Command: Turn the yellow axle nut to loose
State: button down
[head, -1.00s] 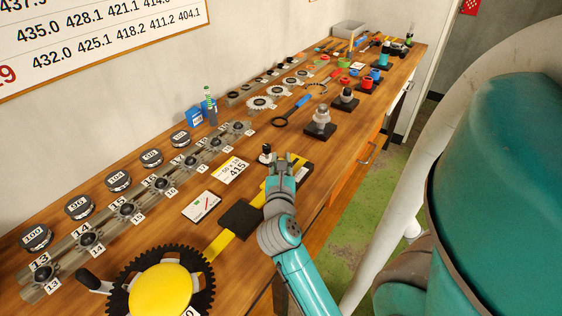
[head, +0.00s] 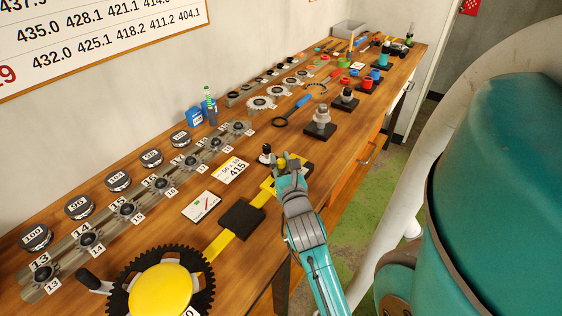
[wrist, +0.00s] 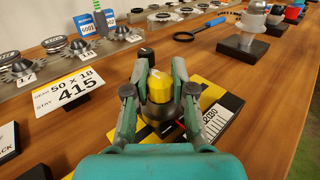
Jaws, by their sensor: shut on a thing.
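The yellow axle nut (wrist: 159,88) is between the two fingers of my gripper (wrist: 161,82) in the wrist view. The fingers are shut on its sides. It sits above a round grey base on a black and yellow plate (wrist: 222,98) with a red pointer and printed marks, partly hidden by the fingers. In the head view my gripper (head: 288,162) is over the yellow frame on the bench, and the nut is mostly hidden there. A small black-topped post (head: 265,150) stands just left of the gripper.
A large black chainring with a yellow disc (head: 162,288) is at the near end of the yellow bar. Numbered sprockets line the wall side. A grey cone on a black block (head: 321,118) stands beyond the gripper.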

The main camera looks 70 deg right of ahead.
jog(key=shift+f, duration=0.1)
jog(key=c, duration=0.9)
grip_release()
jog(key=shift+c, duration=0.2)
jog(key=shift+a, duration=0.1)
jog(key=shift+v, duration=3.65)
